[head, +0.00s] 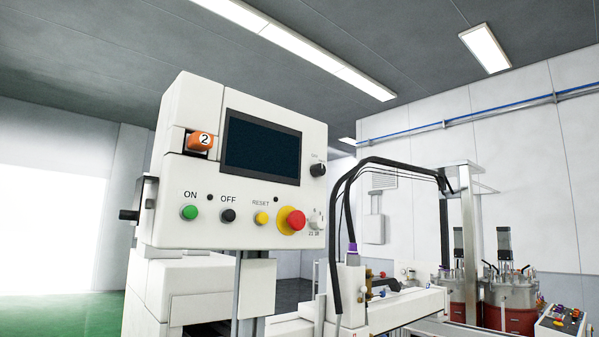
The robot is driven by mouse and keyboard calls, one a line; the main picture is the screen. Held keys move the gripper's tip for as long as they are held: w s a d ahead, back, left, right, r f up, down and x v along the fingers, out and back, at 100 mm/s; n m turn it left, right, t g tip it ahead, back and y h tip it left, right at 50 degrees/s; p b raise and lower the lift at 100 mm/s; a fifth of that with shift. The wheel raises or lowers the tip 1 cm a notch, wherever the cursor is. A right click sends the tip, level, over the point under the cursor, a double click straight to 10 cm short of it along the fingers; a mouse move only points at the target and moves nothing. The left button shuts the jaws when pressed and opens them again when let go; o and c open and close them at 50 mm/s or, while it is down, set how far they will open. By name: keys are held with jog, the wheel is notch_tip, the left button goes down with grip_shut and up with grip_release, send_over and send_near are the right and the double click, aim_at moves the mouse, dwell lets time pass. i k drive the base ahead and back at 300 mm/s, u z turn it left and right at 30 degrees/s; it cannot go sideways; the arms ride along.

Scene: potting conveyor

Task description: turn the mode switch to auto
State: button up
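A white control panel (180,222) stands left of centre in the head view. At its upper right edge is a black rotary knob (318,169) with a small label above it, too small to read. A pale switch (315,219) sits at the lower right edge with small marks under it. I cannot tell which of the two is the mode switch, or its setting. My gripper is not in view, and nothing touches the panel.
The panel also carries a dark screen (262,147), a green ON button (189,212), a black OFF button (228,215), a yellow RESET button (262,218) and a red emergency stop (296,220). Black hoses (345,200) arch close on its right. Red tanks (505,315) stand farther back.

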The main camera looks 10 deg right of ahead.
aim_at(317, 170)
jog(key=k, duration=1.1)
jog(key=z, duration=0.6)
jog(key=i, duration=1.55)
jog(key=u, duration=0.7)
jog(key=i, duration=0.65)
jog(key=u, duration=0.65)
